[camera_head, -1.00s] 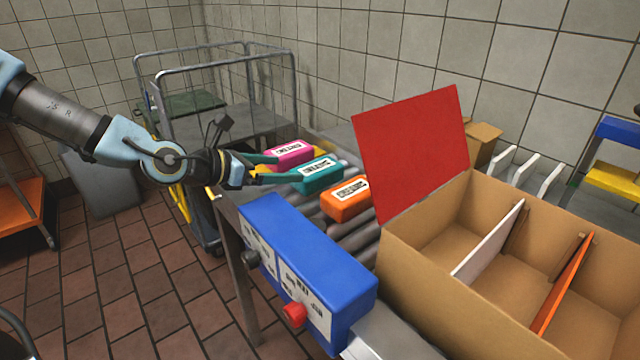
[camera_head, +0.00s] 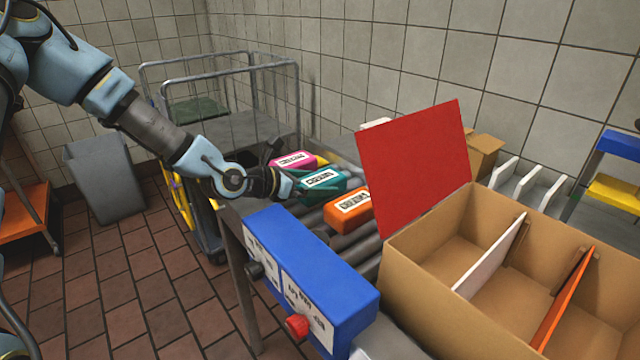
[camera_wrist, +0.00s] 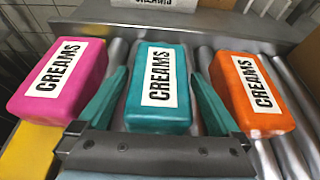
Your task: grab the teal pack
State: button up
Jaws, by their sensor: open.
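The teal pack (camera_head: 322,183), with a white label reading CREAMS, lies on the roller conveyor between the pink pack (camera_head: 293,162) and the orange pack (camera_head: 350,210). In the wrist view the teal pack (camera_wrist: 158,90) is in the middle, with the pink pack (camera_wrist: 62,78) on its left and the orange pack (camera_wrist: 251,92) on its right. My gripper (camera_wrist: 155,102) is open, with one teal finger in each gap beside the teal pack. The fingers flank its near part; I cannot tell whether they touch it. In the head view my gripper (camera_head: 300,187) is at the pack's near-left end, fingers partly hidden.
A cardboard box (camera_head: 425,279) with white and orange dividers stands at the right. A red panel (camera_head: 415,165) rises behind its left side. A blue control box (camera_head: 312,280) with a red button fronts the conveyor. A wire cart (camera_head: 225,68) stands behind.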

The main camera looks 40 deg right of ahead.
jog(key=shift+d+f, duration=0.15)
jog(key=shift+d, duration=0.2)
jog(key=c, duration=1.2)
